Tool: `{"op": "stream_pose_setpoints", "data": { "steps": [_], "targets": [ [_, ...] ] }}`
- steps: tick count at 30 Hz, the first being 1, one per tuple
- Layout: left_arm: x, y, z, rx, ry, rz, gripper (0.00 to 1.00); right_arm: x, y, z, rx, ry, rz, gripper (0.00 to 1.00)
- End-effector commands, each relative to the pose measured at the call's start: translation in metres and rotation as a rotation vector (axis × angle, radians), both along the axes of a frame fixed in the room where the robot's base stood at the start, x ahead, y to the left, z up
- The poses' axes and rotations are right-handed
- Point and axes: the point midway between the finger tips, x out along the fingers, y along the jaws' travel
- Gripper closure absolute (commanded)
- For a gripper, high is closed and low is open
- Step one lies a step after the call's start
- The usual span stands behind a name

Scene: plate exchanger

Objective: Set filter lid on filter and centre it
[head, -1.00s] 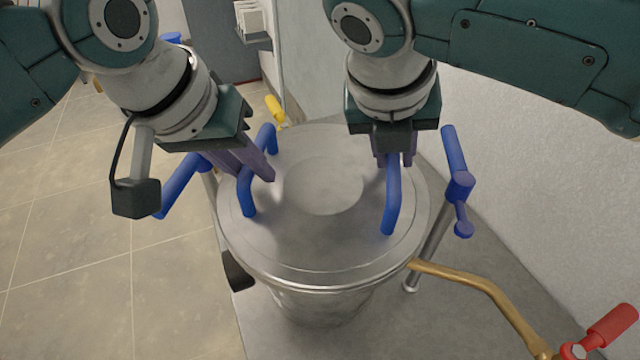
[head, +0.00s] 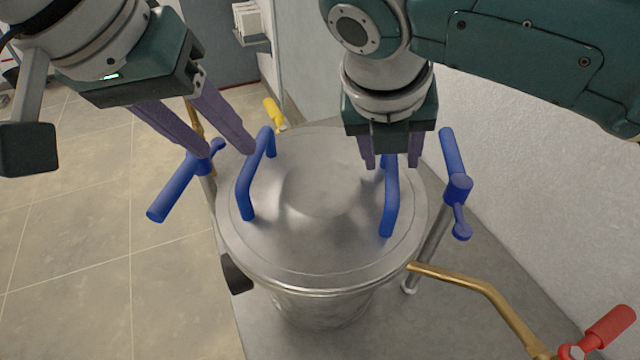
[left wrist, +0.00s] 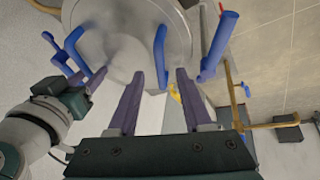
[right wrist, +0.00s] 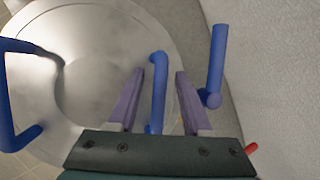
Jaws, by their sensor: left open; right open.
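The round metal filter lid (head: 318,245) lies on top of the cylindrical filter body (head: 322,306), and its rim looks roughly even with the body. It has two blue handles, a left one (head: 243,188) and a right one (head: 391,205). My left gripper (head: 228,152) is open and empty, up and to the left of the left handle. My right gripper (head: 388,165) is open with its fingers on either side of the right handle, which also shows between them in the right wrist view (right wrist: 158,90). The seam under the lid's far side is hidden.
Blue clamp levers stand beside the filter, at left (head: 175,192) and right (head: 455,165). A brass pipe (head: 470,278) with a red handle (head: 610,326) is at lower right. A yellow handle (head: 273,112) is behind the lid. A wall rises at right; floor is open at left.

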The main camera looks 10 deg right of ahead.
Motion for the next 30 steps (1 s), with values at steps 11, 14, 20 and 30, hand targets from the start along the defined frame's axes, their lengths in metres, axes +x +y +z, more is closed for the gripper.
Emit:
{"op": "stream_pose_setpoints", "data": {
  "steps": [11, 14, 20, 30],
  "targets": [
    [-0.014, 0.013, 0.040, 0.001, 0.000, -0.001, 0.50, -0.001, 0.001, 0.003, 0.001, -0.001, 0.001, 0.50],
    [-0.014, 0.013, 0.041, 0.002, 0.000, -0.001, 0.50, -0.003, 0.004, 0.012, 0.002, -0.003, 0.002, 0.50],
    [-0.014, 0.013, 0.040, 0.001, 0.000, -0.001, 0.50, -0.016, 0.016, 0.050, 0.002, -0.006, 0.004, 0.50],
    [-0.014, 0.013, 0.040, 0.001, 0.000, -0.001, 0.50, -0.034, 0.032, 0.104, -0.001, -0.005, 0.001, 0.50]
  ]
}}
